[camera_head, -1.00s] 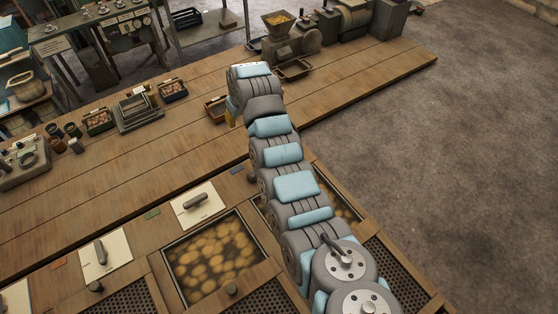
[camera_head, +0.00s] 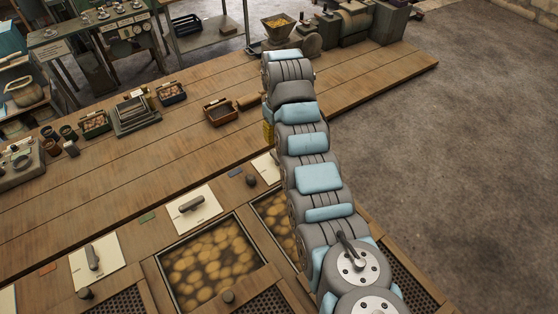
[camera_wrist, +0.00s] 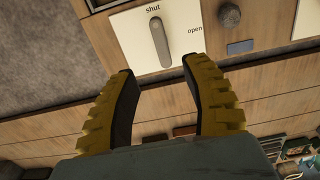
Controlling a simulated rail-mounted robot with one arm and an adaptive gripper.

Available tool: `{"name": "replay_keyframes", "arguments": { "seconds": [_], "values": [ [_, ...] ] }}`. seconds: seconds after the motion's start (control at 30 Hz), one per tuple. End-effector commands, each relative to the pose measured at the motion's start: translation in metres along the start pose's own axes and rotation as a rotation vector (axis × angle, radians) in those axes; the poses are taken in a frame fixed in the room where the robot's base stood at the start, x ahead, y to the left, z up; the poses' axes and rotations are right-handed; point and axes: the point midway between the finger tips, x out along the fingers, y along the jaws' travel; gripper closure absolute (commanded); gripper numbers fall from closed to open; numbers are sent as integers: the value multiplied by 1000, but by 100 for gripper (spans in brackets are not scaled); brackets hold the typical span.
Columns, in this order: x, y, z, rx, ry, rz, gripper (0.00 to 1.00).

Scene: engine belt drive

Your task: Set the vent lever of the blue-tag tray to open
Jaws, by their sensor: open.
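In the wrist view, a cream vent panel (camera_wrist: 135,35) marked "shut" and "open" carries a grey lever (camera_wrist: 158,42). The lever lines up with the "shut" mark; "open" is to its right. A blue tag (camera_wrist: 241,47) is on the wood right of the panel. My gripper (camera_wrist: 158,68) is open and empty, its yellow fingers spread below the panel in the picture, with the lever in line with the gap. I cannot tell the height. In the head view, the panel's edge (camera_head: 263,166) shows beside my arm, which hides the lever; a yellow finger (camera_head: 268,132) shows.
A dark round knob (camera_wrist: 229,15) stands near the tag. A tray of round yellow-brown pieces (camera_head: 212,264) lies in front. Small bins (camera_head: 220,112) stand on the bench behind.

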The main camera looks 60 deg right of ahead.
Motion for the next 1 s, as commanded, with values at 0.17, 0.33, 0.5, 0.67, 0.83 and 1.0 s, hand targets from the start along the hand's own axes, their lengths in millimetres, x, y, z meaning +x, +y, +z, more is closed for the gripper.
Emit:
{"name": "replay_keyframes", "arguments": {
  "seconds": [0.17, 0.33, 0.5, 0.67, 0.83, 1.0],
  "values": [
    [27, -1, 2, 0, -7, -3, 52],
    [54, 0, 2, 1, -6, -2, 52],
    [77, 0, 1, -1, -6, -2, 52],
    [95, 0, 1, -1, -4, -1, 52],
    [106, 0, 0, 0, 0, 0, 52],
    [114, 0, 1, 0, -3, -1, 52]
  ]
}}
